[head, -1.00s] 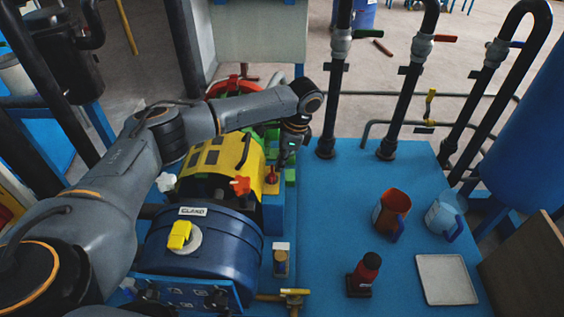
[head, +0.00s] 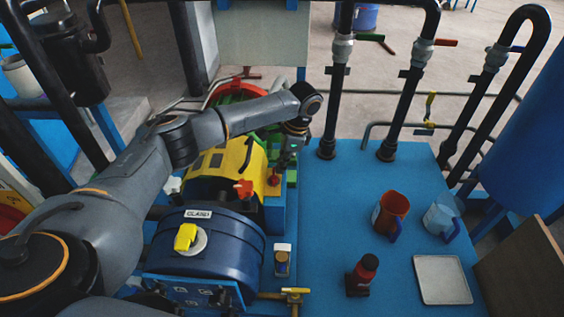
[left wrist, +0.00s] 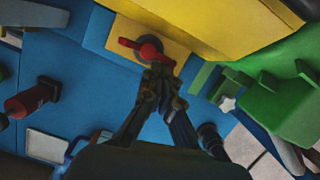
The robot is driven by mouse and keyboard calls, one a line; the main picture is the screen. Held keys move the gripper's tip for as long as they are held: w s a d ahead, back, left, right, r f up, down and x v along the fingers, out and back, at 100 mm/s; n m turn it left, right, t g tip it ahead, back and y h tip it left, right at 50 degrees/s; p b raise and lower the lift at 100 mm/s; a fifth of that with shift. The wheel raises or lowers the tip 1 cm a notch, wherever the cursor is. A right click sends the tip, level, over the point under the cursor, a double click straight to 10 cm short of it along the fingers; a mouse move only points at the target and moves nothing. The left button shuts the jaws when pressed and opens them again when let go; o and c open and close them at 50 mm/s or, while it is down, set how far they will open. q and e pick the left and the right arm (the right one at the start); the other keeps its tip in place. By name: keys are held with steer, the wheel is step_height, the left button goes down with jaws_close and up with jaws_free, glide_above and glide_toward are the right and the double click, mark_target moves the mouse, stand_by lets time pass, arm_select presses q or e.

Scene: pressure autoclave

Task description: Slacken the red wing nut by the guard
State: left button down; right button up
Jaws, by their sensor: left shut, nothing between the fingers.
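The red wing nut (left wrist: 148,50) sits on a yellow plate beside the large yellow guard (left wrist: 225,22) in the left wrist view. It has two wings and a round hub. It shows small and red in the head view (head: 274,179), at the right foot of the yellow guard (head: 216,163). My left gripper (left wrist: 158,78) is shut and empty, its fingertips at the near side of the wing nut's hub. Whether they touch it I cannot tell. In the head view the left gripper (head: 282,164) points down just above the nut. My right gripper is not in view.
An orange-red wing knob (head: 243,189) and a blue drum with a yellow knob (head: 186,236) stand close by. Green blocks lie behind the nut.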

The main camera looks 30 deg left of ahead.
arm_select(q)
steer(key=n+p, duration=0.2)
steer(key=p, duration=0.1)
steer(key=a+n+p, duration=0.1)
steer(key=p, duration=0.1)
steer(key=shift+r+n+g+h, duration=0.25)
steer(key=shift+n+g+h, duration=0.05)
steer(key=shift+n+g, duration=0.1)
steer(key=shift+a+n+p, duration=0.3)
steer(key=shift+n+p, duration=0.35)
steer(key=shift+n, duration=0.25)
steer(key=n+p, duration=0.1)
steer(key=n+h+p, duration=0.1)
steer(key=n, duration=0.1)
steer(key=a+n+p, duration=0.1)
steer(key=shift+s+a+f+n, duration=0.1)
steer(key=shift+s+f+n, duration=0.05)
steer(key=shift+s+n, duration=0.15)
steer(key=shift+s+a+f+n+h+p, duration=0.1)
steer(key=shift+n+h+p, duration=0.25)
steer(key=shift+n, duration=0.45)
steer(key=shift+a+n+h+p, duration=0.1)
steer(key=shift+n+h+p, duration=0.15)
steer(key=shift+n+p, duration=0.4)
